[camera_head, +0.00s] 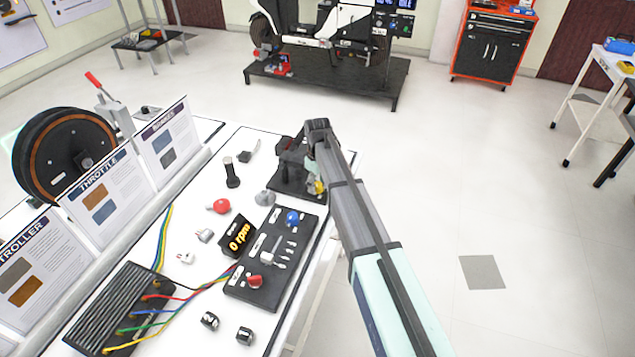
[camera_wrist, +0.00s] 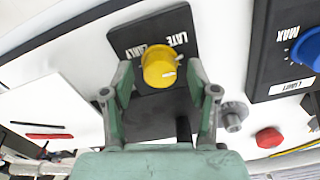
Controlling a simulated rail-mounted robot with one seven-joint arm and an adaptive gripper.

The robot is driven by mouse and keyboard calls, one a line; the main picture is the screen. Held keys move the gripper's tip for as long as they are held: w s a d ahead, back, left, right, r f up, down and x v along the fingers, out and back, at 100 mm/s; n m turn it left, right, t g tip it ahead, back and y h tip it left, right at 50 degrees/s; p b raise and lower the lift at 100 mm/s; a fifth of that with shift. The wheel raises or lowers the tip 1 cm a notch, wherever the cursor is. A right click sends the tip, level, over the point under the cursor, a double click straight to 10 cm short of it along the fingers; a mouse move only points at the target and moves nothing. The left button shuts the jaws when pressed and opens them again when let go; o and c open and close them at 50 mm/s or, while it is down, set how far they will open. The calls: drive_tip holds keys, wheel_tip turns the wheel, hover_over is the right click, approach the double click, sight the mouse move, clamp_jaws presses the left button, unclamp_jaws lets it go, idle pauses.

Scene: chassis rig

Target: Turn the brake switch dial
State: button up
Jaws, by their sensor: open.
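A yellow dial (camera_wrist: 158,66) sits on a black plate (camera_wrist: 124,44) marked LATE and EARLY in the wrist view. My gripper (camera_wrist: 160,88) is open, with one finger on each side of the dial. I cannot tell whether the fingers touch it. In the head view, my gripper (camera_head: 297,160) is at the right edge of the white table, over the black plate (camera_head: 291,189). A small part of the yellow dial (camera_head: 319,187) shows beside my arm; the rest is hidden.
A black panel (camera_head: 262,292) with a blue knob (camera_head: 292,217), switches and a red knob (camera_head: 254,281) lies just nearer on the table. Several loose knobs and a "0 rpm" display (camera_head: 238,237) lie left of it. Open floor is to the right.

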sight(317, 184)
clamp_jaws()
drive_tip(key=shift+m, duration=1.4)
unclamp_jaws()
wheel_tip(317, 184, up, 12)
